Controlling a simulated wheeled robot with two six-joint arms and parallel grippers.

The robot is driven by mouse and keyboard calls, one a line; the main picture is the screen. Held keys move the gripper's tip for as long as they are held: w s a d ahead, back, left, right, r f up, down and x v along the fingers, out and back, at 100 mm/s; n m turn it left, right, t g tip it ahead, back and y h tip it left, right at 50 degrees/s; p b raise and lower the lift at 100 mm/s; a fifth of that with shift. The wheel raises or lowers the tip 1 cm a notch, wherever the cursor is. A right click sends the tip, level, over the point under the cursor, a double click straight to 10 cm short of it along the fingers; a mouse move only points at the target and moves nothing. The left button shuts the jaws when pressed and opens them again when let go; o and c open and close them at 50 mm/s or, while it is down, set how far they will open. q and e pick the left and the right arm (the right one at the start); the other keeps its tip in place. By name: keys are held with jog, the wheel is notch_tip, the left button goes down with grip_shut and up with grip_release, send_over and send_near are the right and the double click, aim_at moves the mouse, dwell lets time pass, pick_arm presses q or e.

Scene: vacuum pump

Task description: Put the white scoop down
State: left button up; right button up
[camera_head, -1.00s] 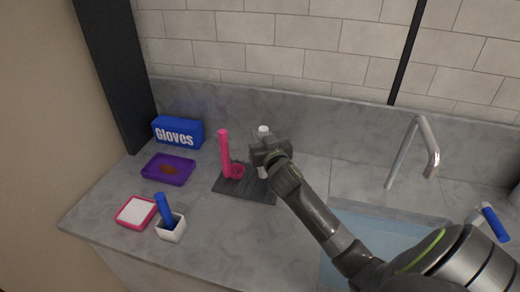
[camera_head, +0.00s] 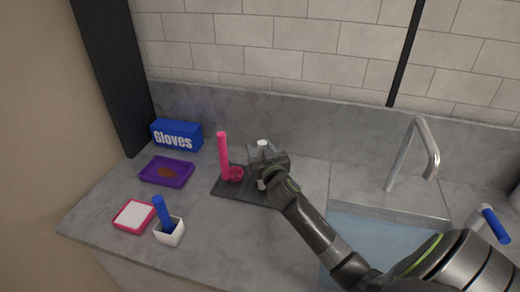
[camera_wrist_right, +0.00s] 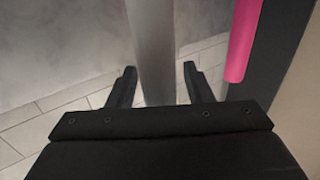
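The white scoop stands upright, its pale handle (camera_head: 262,144) rising above my right gripper (camera_head: 268,163) at the right end of a dark mat (camera_head: 234,192). Its lower end is partly hidden by the gripper. In the right wrist view the handle (camera_wrist_right: 153,45) passes between the two fingers of the right gripper (camera_wrist_right: 158,84), with a visible gap on the right side, so the gripper looks open around it. A pink scoop (camera_head: 224,155) stands upright on the mat to the left. My left gripper is not in view.
A blue gloves box (camera_head: 177,134), a purple tray (camera_head: 167,171), a pink-rimmed white dish (camera_head: 134,215) and a white cup (camera_head: 170,234) with a blue-handled item stand at the left. The sink (camera_head: 385,236) and tap (camera_head: 427,150) are at the right. The front middle counter is clear.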

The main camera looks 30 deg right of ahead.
jog(key=shift+s+r, duration=0.1)
jog(key=shift+r, duration=0.05)
jog(key=b+v, duration=0.1)
jog(key=v, duration=1)
jog(key=shift+s, duration=0.4)
jog(key=shift+a+r, duration=0.1)
